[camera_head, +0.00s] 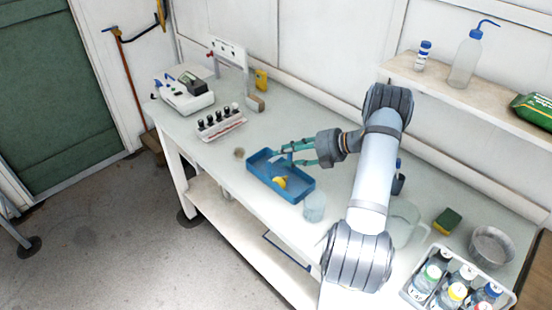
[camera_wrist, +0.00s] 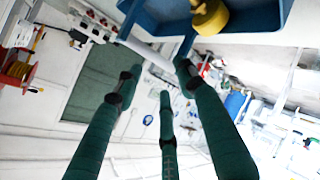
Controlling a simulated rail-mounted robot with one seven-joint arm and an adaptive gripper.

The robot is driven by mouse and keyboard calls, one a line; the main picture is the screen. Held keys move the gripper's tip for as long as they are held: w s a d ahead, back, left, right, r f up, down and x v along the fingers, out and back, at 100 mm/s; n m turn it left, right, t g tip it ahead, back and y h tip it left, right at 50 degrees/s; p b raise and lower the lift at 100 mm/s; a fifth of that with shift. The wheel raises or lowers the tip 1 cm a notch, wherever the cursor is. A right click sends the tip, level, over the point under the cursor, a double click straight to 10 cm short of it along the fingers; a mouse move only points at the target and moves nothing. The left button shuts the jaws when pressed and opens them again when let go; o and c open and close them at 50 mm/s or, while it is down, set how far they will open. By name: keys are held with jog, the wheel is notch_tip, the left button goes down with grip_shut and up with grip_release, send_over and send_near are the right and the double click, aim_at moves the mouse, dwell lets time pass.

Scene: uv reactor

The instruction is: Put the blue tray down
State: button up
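The blue tray (camera_head: 263,182) is at the front edge of the bench, left of my gripper (camera_head: 286,156), with a yellow item (camera_head: 280,182) in it. I cannot tell whether it rests on the bench or is held just above it. In the wrist view the tray (camera_wrist: 240,20) fills the top, with the yellow item (camera_wrist: 209,16) showing. A narrow blue part of the tray reaches down to the right green finger. My fingers (camera_wrist: 158,72) stand apart there, at the tray's rim. Whether they grip it is unclear.
A clear beaker (camera_head: 314,207) stands just right of the tray. A rack of dark-capped vials (camera_head: 220,124) and a white instrument (camera_head: 185,95) are farther left. A small round brownish item (camera_head: 239,152) lies left of the tray. A bottle crate (camera_head: 455,285) is at the near right.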

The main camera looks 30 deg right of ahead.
jog(key=b+v, duration=0.1)
jog(key=v, duration=0.5)
jog(key=shift+s+d+r, duration=0.15)
jog(key=p+x, duration=0.3)
jog(key=x, duration=0.9)
jog(key=shift+s, duration=0.1)
jog(key=shift+r, duration=0.1)
jog(key=shift+r+b, duration=0.3)
jog(key=shift+r, duration=0.1)
